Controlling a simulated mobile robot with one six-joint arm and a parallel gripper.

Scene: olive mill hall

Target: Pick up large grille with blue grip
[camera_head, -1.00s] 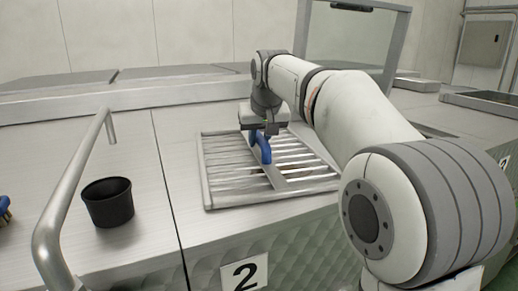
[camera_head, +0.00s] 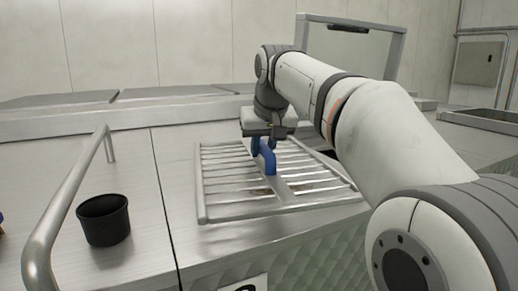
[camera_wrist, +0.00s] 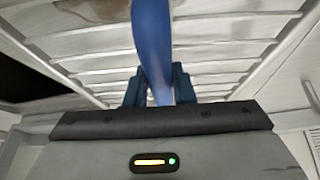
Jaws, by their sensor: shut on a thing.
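The large grille (camera_head: 235,213) is a metal frame with several parallel bars and a flat central strip. It is over the steel counter in the middle of the head view; I cannot tell whether it is clear of the surface. Its blue grip (camera_head: 268,160) is an arched handle on the central strip. My gripper (camera_head: 262,146) is above the grille and shut on the blue grip. In the wrist view the grip (camera_wrist: 151,40) runs between my two fingers (camera_wrist: 160,88), with the grille bars (camera_wrist: 220,50) beyond. My gripper hides the grip's far end.
A black cup (camera_head: 103,220) stands on the counter at left, beside a curved metal rail (camera_head: 60,215). An upright framed panel (camera_head: 350,45) is behind my arm. Flat grey lids (camera_head: 175,92) lie along the back.

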